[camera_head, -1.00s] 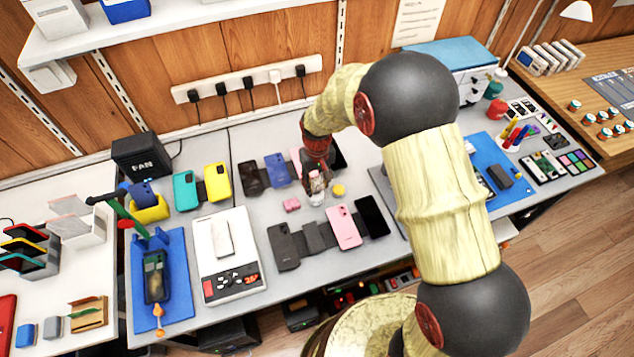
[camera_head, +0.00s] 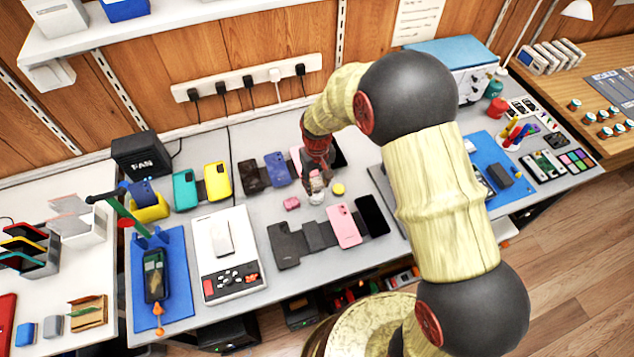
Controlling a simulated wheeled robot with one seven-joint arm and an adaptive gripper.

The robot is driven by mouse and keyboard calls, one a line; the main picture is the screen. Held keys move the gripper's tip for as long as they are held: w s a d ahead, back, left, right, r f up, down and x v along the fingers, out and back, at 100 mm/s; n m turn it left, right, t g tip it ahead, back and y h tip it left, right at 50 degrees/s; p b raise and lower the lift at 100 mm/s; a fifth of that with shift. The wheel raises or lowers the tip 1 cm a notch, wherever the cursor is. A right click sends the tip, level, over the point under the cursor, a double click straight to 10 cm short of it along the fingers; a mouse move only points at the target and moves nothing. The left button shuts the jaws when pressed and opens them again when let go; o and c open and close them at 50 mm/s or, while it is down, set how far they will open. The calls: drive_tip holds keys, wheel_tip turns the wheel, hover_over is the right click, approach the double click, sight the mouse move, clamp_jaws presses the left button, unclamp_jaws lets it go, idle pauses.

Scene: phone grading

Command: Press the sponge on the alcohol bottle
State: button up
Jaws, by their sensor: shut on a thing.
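My gripper (camera_head: 317,178) is in the middle of the table, pointing down, shut on a small pale pinkish thing that its fingers mostly hide; it looks like a sponge, but I cannot tell for sure. Directly below the fingers is a small whitish, clear-looking bottle (camera_head: 316,199), likely the alcohol bottle. The held thing and the bottle overlap in the picture, and I cannot tell whether they touch. A pink sponge-like block (camera_head: 292,203) lies just left of the bottle. A round yellow piece (camera_head: 338,188) lies just to its right.
Several phones lie close around, including a pink phone (camera_head: 343,226) and a black phone (camera_head: 372,215) in front. A white device (camera_head: 226,250) and a blue mat (camera_head: 178,300) are to the left. Phones also lie behind my gripper. My arm covers the table's right-centre.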

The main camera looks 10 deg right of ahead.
sight(317, 185)
drive_tip(key=shift+f+b, duration=0.3)
drive_tip(key=shift+f, duration=0.35)
idle(0.4)
drive_tip(key=shift+r, duration=0.1)
idle(0.4)
drive_tip(key=shift+r+p, duration=2.4)
drive_tip(key=shift+r, duration=1.05)
